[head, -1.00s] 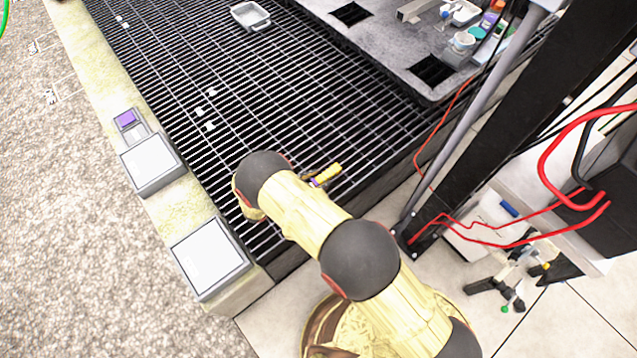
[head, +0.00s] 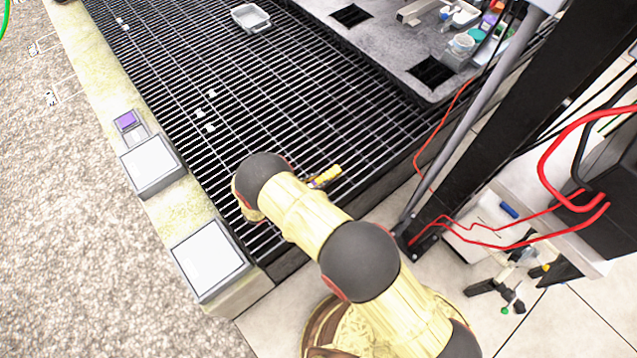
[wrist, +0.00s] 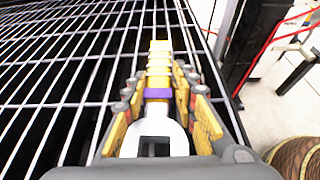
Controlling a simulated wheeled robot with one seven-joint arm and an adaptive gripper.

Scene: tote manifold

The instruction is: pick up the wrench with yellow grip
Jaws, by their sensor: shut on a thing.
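The wrench with yellow grip (wrist: 159,66) lies lengthwise between the fingers of my gripper (wrist: 160,105) in the wrist view. Its pale open jaw end is toward the camera, a purple band sits around its middle, and the yellow grip points away. My gripper is shut on it, with fingers along both sides. In the head view the yellow grip of the wrench (head: 328,175) shows past my arm, over the black grating. I cannot tell whether the wrench touches the grating.
The black grating (head: 215,60) spreads around my gripper and is mostly clear. A grey tray (head: 250,18) sits on its far part. A grey slab (head: 400,60) with square openings bears several containers. White-topped boxes (head: 209,259) line the left ledge. A dark post (head: 470,130) stands at right.

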